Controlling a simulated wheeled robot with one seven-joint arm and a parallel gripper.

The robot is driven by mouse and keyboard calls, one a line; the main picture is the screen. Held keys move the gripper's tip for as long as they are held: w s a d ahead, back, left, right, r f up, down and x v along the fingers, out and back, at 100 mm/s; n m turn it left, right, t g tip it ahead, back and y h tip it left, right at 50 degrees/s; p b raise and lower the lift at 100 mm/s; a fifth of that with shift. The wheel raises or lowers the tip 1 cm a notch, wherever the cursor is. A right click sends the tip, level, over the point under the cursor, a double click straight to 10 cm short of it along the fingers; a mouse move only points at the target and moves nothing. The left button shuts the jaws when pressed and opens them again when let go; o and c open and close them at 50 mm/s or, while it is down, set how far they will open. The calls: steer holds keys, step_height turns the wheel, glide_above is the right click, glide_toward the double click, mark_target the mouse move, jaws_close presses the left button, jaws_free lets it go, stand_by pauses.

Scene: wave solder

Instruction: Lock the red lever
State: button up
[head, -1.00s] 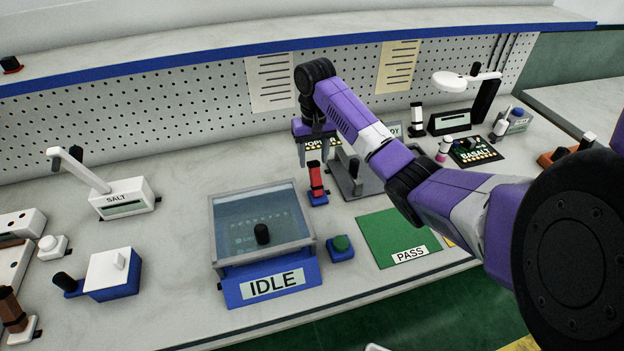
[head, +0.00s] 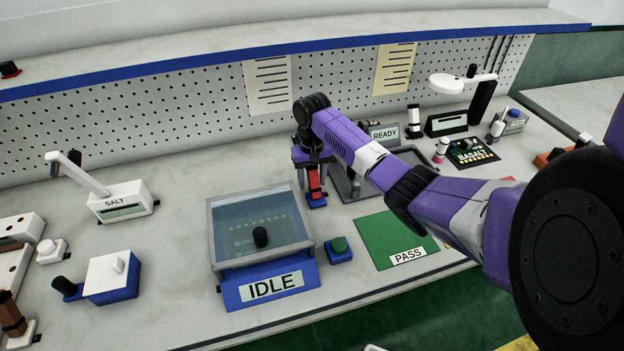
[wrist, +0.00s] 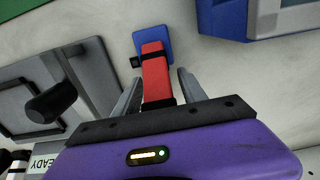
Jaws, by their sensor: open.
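The red lever (head: 314,183) stands on a small blue base (head: 318,203) on the bench, right of the machine marked IDLE. My gripper (head: 312,178) is low over the lever, pointing down. In the wrist view the lever (wrist: 155,72) rises from its blue base (wrist: 149,40), with a black band near its top end. The open fingers of my gripper (wrist: 159,80) stand on either side of it, with a visible gap to each finger. The lever's top end is partly hidden by the gripper body.
The IDLE machine (head: 262,217) with its clear lid is at the left. The green PASS mat (head: 396,236) and a grey fixture (head: 350,186) are at the right. The pegboard wall (head: 190,125) stands behind.

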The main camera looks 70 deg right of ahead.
jaws_close()
stand_by(1.3)
